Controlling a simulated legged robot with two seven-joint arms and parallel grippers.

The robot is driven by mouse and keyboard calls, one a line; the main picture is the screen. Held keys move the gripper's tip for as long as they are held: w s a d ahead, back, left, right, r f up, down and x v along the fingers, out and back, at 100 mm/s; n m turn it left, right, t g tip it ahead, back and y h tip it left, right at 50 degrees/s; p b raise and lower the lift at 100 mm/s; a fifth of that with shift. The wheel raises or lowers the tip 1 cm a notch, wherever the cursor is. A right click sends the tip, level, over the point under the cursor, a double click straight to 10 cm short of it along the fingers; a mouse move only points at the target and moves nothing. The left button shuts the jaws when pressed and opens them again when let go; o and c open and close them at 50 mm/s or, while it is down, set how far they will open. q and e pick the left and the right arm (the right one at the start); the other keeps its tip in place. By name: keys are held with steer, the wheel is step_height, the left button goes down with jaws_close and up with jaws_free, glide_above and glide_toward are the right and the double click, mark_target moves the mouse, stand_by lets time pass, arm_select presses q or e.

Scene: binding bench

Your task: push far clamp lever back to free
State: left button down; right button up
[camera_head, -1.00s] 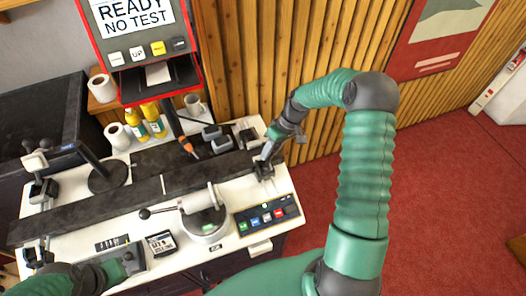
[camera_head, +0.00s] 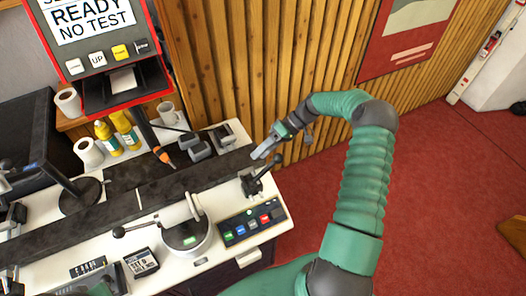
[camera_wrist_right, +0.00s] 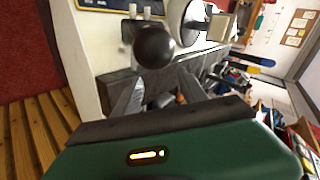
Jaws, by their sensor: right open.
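The clamp (camera_head: 250,184) at the right end of the bench has a dark lever (camera_head: 266,170) that slants up and to the right in the head view. My right gripper (camera_head: 262,150) is open and empty, just above and beside this lever. In the right wrist view the lever's round black knob (camera_wrist_right: 155,47) lies ahead of the open fingers (camera_wrist_right: 160,92). Whether a finger touches the lever cannot be told. My left gripper does not show clearly in the head view.
A swivel holder with a ball-ended handle (camera_head: 186,236) stands mid-bench, beside a button panel (camera_head: 250,227). A dark bar (camera_head: 160,190) runs along the bench. A slatted wood wall (camera_head: 230,70) rises beyond.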

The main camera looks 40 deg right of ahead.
steer(key=shift+o, duration=0.3)
steer(key=shift+s+a+r, duration=0.1)
steer(key=shift+s+a, duration=0.1)
arm_select(q)
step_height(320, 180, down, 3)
steer(key=b, duration=0.3)
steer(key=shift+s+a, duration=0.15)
arm_select(e)
steer(key=v, duration=1.6)
steer(key=shift+d+r, duration=0.2)
steer(key=shift+d, duration=0.05)
steer(key=shift+s, duration=0.1)
steer(key=shift+c, duration=0.5)
